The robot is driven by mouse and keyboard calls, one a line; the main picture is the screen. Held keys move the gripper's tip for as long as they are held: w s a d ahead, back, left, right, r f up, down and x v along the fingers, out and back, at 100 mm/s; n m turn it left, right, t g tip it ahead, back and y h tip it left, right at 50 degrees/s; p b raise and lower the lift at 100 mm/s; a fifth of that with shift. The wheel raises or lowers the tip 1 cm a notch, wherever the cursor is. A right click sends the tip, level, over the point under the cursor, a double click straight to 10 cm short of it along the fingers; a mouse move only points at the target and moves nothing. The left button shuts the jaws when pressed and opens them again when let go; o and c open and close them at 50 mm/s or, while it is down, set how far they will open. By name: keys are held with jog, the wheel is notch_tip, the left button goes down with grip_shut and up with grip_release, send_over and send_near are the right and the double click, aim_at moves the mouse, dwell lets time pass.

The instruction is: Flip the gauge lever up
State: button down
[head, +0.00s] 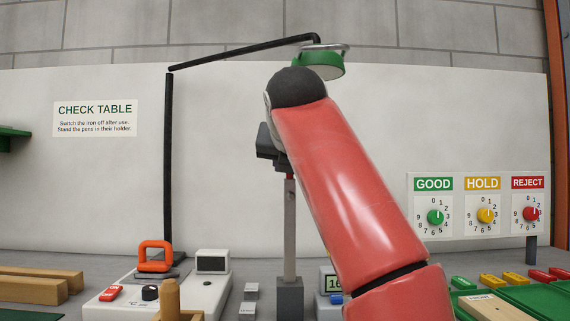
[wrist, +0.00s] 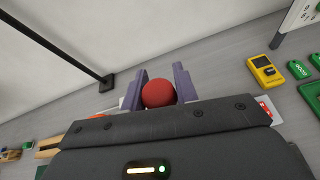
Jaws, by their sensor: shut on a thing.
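A red ball-shaped knob (wrist: 158,93) shows in the wrist view between the two purple fingers of my gripper (wrist: 160,90). The fingers are shut on it, one at each side. I take it for the knob of the gauge lever. The lever's stem and its angle are hidden behind the gripper body. In the head view my red arm covers the gripper and the knob.
An iron station (head: 200,295) with an orange handle (head: 156,256) stands at left, beside a black lamp post (head: 168,170). Three dials (head: 436,217) are at right. Green trays and colored tags (head: 492,281) lie below them. A yellow device (wrist: 266,72) lies right of the gripper.

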jog(key=shift+w+f, duration=0.25)
jog(key=shift+f, duration=0.25)
jog(key=c, duration=1.1)
grip_release()
jog(key=shift+w, duration=0.15)
jog(key=shift+s+r, duration=0.3)
jog(key=shift+r, duration=0.05)
jog(key=v, duration=0.7)
jog(key=shift+s, duration=0.2)
